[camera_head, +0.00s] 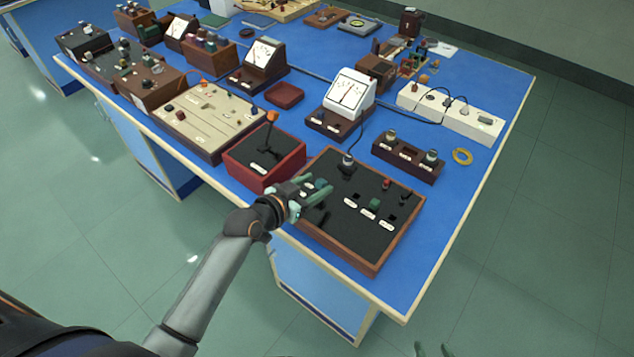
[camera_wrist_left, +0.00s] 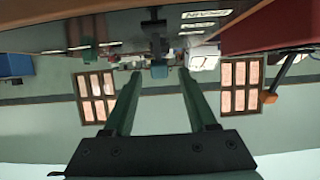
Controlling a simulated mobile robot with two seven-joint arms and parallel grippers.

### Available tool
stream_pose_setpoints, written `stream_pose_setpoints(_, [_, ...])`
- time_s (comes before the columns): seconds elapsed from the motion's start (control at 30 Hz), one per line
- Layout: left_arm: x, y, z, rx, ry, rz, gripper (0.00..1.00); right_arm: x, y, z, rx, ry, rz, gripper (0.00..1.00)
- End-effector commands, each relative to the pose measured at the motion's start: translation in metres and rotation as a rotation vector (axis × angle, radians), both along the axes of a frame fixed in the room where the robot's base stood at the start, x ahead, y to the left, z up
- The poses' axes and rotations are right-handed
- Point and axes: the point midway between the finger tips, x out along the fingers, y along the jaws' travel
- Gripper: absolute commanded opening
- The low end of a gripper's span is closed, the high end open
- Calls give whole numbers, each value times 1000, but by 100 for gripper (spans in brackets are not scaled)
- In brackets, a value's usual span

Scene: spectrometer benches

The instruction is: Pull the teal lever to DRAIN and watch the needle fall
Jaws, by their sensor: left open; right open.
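The black panel in a wooden frame (camera_head: 352,238) sits at the bench's near edge, with several small levers and white labels. The labels are too small to read. A white needle meter (camera_head: 349,93) stands behind the panel; its exact reading is unclear. My right gripper (camera_head: 434,350) is open and empty at the bottom edge, only its fingertips showing.
A red box with an orange-tipped lever (camera_head: 270,118) stands just left of the panel. A green knob (camera_head: 372,205) is nearby on the panel. Blue bench top is clear at the right.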

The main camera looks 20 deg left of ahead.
Motion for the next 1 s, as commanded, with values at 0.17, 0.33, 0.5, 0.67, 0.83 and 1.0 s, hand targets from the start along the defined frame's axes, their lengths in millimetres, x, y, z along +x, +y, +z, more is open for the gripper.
stream_pose_setpoints(0.17, [10, -4, -4, 1, -1, 0, 57, 0, 0, 1, 0, 0, 0, 57])
stream_pose_setpoints(0.33, [12, -5, -5, 0, -1, -1, 57, 0, 0, 1, 0, 0, 0, 57])
stream_pose_setpoints(0.5, [12, -5, -5, 1, -1, 0, 56, 0, 0, 1, 0, 0, 0, 57])
stream_pose_setpoints(0.67, [11, -5, -5, 1, 0, 0, 38, 0, 0, 1, 0, 0, 0, 57])
stream_pose_setpoints(0.83, [11, -4, -5, 1, 0, 0, 19, 0, 0, 1, 0, 0, 0, 57])
stream_pose_setpoints(1.0, [11, -4, -5, 1, 0, 0, 0, 0, 0, 1, 0, 0, 0, 57])
